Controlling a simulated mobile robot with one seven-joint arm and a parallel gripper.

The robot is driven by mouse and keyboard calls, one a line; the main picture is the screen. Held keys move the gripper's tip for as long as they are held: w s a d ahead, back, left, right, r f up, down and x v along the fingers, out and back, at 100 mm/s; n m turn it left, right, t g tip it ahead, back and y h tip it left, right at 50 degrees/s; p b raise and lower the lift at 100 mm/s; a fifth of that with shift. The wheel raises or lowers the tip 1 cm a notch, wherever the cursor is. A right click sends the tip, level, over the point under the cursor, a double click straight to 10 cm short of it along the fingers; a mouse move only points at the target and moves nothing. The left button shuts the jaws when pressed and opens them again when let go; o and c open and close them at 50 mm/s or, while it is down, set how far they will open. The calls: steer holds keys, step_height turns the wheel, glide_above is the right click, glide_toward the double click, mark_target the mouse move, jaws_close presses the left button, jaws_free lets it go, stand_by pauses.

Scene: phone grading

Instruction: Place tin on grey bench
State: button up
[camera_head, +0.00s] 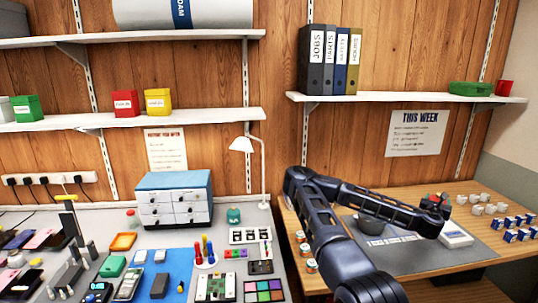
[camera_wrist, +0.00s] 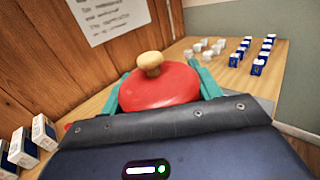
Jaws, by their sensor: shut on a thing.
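My gripper (camera_wrist: 166,88) is shut on a round red object with a tan knob on top, which looks like the tin (camera_wrist: 158,88). Its teal fingers show on either side of the red body. The tin's lower part is hidden behind the wrist housing. In the head view my gripper (camera_head: 437,202) is over the wooden desk at the right, with a little red of the tin showing. The grey bench (camera_head: 250,218) fills the left of the head view, across a gap from the desk.
The bench holds a drawer unit (camera_head: 174,199), a lamp (camera_head: 243,145), a blue mat (camera_head: 172,262), phones and trays. A shelf with binders (camera_head: 330,60) hangs above.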

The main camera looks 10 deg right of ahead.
steer(key=w+a+f+n+t+y, duration=0.2)
steer(key=w+a+f+y, duration=0.1)
steer(key=w+a, duration=0.8)
steer(key=w+a+f+n+t+y, duration=0.25)
steer(key=w+a, duration=0.55)
steer(key=a, duration=0.6)
steer(key=w+a+f+n+y, duration=0.1)
steer(key=a+y, duration=0.1)
steer(key=a, duration=0.7)
steer(key=w+a+f+n+t+y, duration=0.1)
steer(key=w+a+f+n+y, duration=0.1)
steer(key=a, duration=0.7)
steer(key=w+a+f+n+y, duration=0.1)
steer(key=a+n+y, duration=0.1)
steer(key=a, duration=0.8)
steer(key=shift+w+f+y, duration=0.2)
steer(key=shift+f+y, duration=0.2)
steer(key=shift+y, duration=0.45)
steer(key=shift+r, duration=0.1)
